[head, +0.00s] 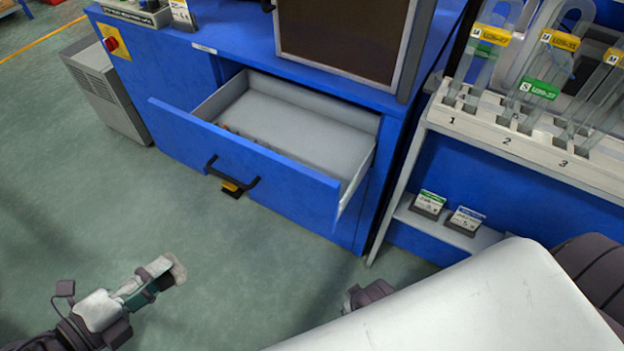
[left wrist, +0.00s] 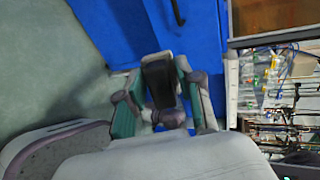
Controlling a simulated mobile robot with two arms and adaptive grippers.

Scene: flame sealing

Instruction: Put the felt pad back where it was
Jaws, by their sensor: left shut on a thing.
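My left gripper (head: 166,275) is low at the left of the head view, over the floor and in front of the open drawer, apart from it. In the left wrist view the gripper (left wrist: 160,75) is shut on a dark, flat piece, seemingly the felt pad (left wrist: 159,84), held between its two fingers. In the head view the pad is mostly hidden by the fingers. The blue drawer (head: 245,160) is pulled out, with a grey inside and small brownish things near its front left. Part of my right gripper (head: 366,296) shows beside my white arm link; its fingers are hidden.
The blue cabinet (head: 170,75) carries a dark framed panel (head: 340,35). A white numbered rack (head: 520,150) with clear bags stands at the right, with two small label cards on its lower shelf. A grey box unit (head: 105,90) stands at the left. Floor before the drawer is clear.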

